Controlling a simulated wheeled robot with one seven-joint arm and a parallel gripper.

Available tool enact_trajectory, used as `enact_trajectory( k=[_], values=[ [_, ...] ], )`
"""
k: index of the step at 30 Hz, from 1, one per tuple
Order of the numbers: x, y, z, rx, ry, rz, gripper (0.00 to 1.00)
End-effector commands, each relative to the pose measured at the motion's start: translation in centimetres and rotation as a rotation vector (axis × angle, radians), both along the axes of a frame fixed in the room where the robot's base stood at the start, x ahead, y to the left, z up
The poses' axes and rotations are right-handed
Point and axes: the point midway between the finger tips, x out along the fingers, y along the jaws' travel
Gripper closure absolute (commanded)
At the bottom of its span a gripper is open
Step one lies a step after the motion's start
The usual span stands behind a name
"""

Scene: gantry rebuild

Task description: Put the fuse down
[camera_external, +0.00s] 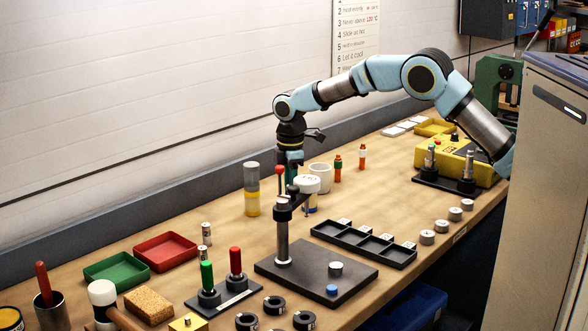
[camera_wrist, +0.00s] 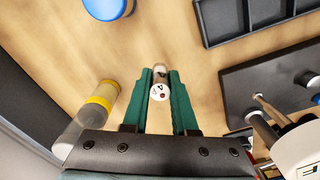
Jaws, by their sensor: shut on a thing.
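My gripper (camera_wrist: 161,82) has two green fingers shut on a small pale cylindrical fuse (camera_wrist: 160,90) in the wrist view. The fuse has a whitish end with a dark mark facing the camera, and bare wood shows around the fingertips. In the external view my gripper (camera_external: 291,174) points down over the workbench (camera_external: 400,165), behind the arm press (camera_external: 283,240). The press hides the fingertips, and I cannot make out the fuse there. I cannot tell whether the fuse touches the bench.
A clear-and-yellow cylinder (camera_external: 252,190) stands left of my gripper; it also shows in the wrist view (camera_wrist: 95,110). A white cup (camera_external: 321,176) and a black compartment tray (camera_external: 363,244) are to the right. Red (camera_external: 166,251) and green (camera_external: 112,271) trays lie left.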

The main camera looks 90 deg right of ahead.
Motion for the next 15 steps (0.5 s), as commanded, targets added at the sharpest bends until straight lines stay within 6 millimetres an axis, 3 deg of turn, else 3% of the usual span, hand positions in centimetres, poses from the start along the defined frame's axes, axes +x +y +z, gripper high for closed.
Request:
enact_trajectory(
  k=[8,11,15],
  values=[
    [-0.5,-0.4,4.1,0.000,-0.002,-0.008,1.00],
    [-2.3,-1.6,4.8,0.001,-0.001,-0.033,1.00],
    [-7.3,-4.3,5.2,0.005,-0.002,-0.097,1.00]
  ],
)
